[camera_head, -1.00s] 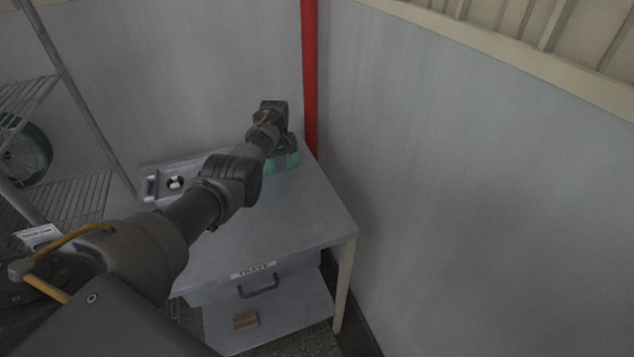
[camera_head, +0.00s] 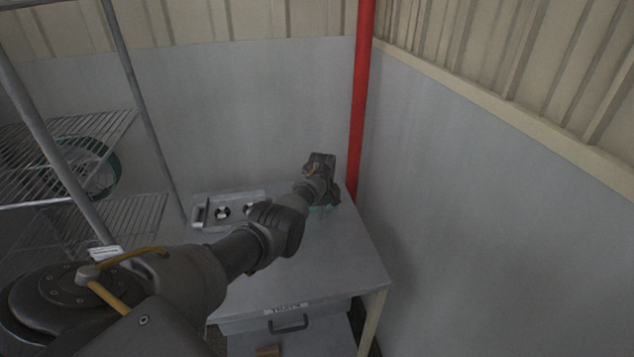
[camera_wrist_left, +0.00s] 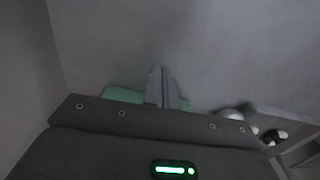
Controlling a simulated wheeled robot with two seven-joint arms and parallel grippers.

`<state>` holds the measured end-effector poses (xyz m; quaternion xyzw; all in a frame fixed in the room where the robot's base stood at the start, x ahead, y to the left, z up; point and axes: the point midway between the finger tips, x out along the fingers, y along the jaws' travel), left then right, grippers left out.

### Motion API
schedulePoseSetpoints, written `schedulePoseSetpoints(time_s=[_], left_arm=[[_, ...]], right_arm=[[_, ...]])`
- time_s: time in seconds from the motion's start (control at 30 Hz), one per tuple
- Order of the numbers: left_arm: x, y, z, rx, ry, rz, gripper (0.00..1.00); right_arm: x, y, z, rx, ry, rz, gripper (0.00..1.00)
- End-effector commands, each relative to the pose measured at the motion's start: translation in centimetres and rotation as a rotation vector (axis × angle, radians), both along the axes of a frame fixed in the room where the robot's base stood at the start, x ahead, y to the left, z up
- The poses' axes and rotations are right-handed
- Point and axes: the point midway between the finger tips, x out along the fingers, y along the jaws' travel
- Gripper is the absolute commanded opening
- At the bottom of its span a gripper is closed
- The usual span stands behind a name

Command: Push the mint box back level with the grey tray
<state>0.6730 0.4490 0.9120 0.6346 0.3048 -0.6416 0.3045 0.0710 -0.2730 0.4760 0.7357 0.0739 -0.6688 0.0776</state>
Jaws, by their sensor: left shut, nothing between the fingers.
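The mint box (camera_head: 322,208) is at the back right of the table, mostly hidden by my left arm in the head view. In the left wrist view the mint box (camera_wrist_left: 123,95) shows on both sides of the fingers. My left gripper (camera_head: 331,196) is at the box, its fingers (camera_wrist_left: 161,75) together and empty. I cannot tell whether they touch the box. The grey tray (camera_head: 202,211) lies left of the box at the table's back and holds round white-and-black pieces. A corner of it seems to show at lower right in the wrist view. My right gripper is out of view.
A red post (camera_head: 361,100) stands in the wall corner just behind the box. A wire rack (camera_head: 135,215) with a green-rimmed wheel stands left of the table. The table's front right (camera_head: 340,260) is bare. A drawer handle (camera_head: 288,325) is below the front edge.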

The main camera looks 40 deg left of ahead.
Motion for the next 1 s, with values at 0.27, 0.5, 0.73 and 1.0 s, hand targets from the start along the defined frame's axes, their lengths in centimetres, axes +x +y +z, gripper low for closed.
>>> schedulePoseSetpoints(time_s=[0.27,0.5,0.73,1.0], left_arm=[[0.3,0.4,6.2,0.005,-0.013,0.003,0.0],[0.2,0.4,8.8,0.004,-0.011,0.003,0.0],[0.2,0.4,9.2,0.003,-0.009,0.003,0.0],[0.2,0.4,9.9,0.002,-0.01,0.003,0.0]], right_arm=[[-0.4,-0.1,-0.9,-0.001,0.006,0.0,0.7],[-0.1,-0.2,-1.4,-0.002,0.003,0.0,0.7],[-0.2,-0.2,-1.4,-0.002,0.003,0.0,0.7],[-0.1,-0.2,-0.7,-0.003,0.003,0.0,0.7]])
